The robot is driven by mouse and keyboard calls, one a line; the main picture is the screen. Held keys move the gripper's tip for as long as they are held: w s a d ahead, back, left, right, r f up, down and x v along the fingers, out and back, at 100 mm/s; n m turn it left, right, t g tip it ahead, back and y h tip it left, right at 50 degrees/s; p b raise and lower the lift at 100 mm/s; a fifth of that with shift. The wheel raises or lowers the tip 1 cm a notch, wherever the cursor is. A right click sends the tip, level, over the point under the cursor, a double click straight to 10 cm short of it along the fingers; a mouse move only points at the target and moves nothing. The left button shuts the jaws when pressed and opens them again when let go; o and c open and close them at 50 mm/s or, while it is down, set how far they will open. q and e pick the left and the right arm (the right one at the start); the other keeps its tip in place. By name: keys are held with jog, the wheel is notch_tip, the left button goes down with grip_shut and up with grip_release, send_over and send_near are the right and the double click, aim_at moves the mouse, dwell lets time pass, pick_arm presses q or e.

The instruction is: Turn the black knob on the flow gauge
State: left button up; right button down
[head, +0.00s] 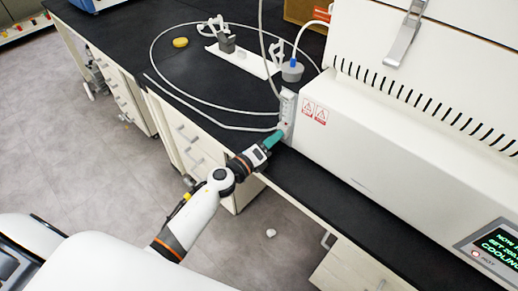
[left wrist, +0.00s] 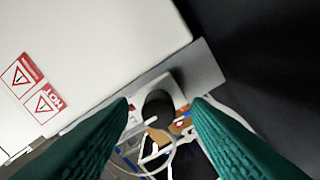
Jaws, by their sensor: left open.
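The flow gauge (head: 287,107) is a narrow white upright block at the left end of the white machine in the head view. My left gripper (head: 273,140) reaches its lower part with green fingers. In the left wrist view, the black knob (left wrist: 158,104) shows between the two spread fingertips of the left gripper (left wrist: 162,108). The fingers are open, one on each side of it. I cannot tell whether either finger touches the knob. In the head view the knob is hidden or too small to make out. My right gripper is not in view.
The white freeze dryer (head: 400,165) fills the right side, with warning labels (head: 314,110) beside the gauge. Pale tubing (head: 215,107) loops over the black bench (head: 200,70). A white stand with clamps (head: 243,60) and a yellow disc (head: 180,42) are farther back.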

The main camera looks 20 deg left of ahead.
pick_arm(q)
jog(key=b+v, duration=0.1)
jog(key=v, duration=1)
jog(key=shift+b, duration=0.35)
jog(key=shift+r, duration=0.1)
jog(key=s+a+f+n+g+y, duration=0.1)
jog(key=s+f+n+g+y, duration=0.3)
jog(key=f, duration=0.6)
jog(key=s+a+f+n, duration=0.2)
jog(key=f+n, duration=0.4)
jog(key=f, duration=0.4)
jog(key=s+a+f+n+g+y, duration=0.1)
jog(key=s+f+n+g, duration=0.3)
jog(key=f, duration=0.6)
jog(key=s+f+n+g, duration=0.2)
jog(key=s+f+n, duration=0.2)
jog(key=s, duration=0.5)
jog(key=s+d+f+n+g, duration=0.1)
jog(key=s+f+n+g, duration=0.2)
jog(key=s+f, duration=0.5)
jog(key=s+d+f+n+g+y, duration=0.1)
jog(key=s+f+n+g, duration=0.2)
jog(key=s, duration=0.9)
notch_tip(320, 180, down, 3)
jog(key=shift+f+n, duration=0.15)
jog(key=shift+n, duration=0.95)
